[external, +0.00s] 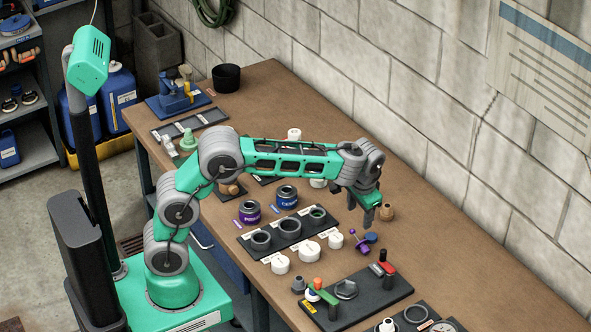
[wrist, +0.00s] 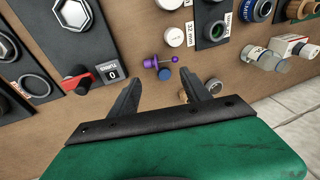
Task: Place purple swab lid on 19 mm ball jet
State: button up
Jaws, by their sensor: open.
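The purple swab lid (external: 361,245) lies on its side on the brown bench, with a thin stem and small purple ball. It also shows in the wrist view (wrist: 150,63), just beyond my fingertips. My gripper (external: 369,223) is open and empty above the bench, pointing down near the lid; both fingers (wrist: 165,84) show in the wrist view. A blue round piece (wrist: 165,74) sits close beside the lid. Several dark ring fittings (external: 290,228) stand on a black labelled tray. I cannot read which fitting, if any, is the 19 mm ball jet.
A tan knob-like piece (external: 387,212) stands close to my fingers. White caps (external: 281,264) line the tray's front. Purple (external: 250,212) and blue-labelled (external: 287,196) cans stand behind it. A black panel (external: 345,302) with red handle (external: 386,267) is to the front right.

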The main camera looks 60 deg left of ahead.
jog(key=s+a+r, duration=0.5)
jog(key=s+a, duration=0.2)
jog(key=a, duration=0.1)
jog(key=s+a+f+t+h, duration=0.1)
jog(key=s+f, duration=0.1)
jog(key=s, duration=0.6)
jog(key=s+a+f+t+h, duration=0.1)
jog(key=s+a, duration=0.1)
jog(key=s, duration=0.6)
jog(key=shift+f, duration=0.35)
jog(key=shift+a, duration=0.1)
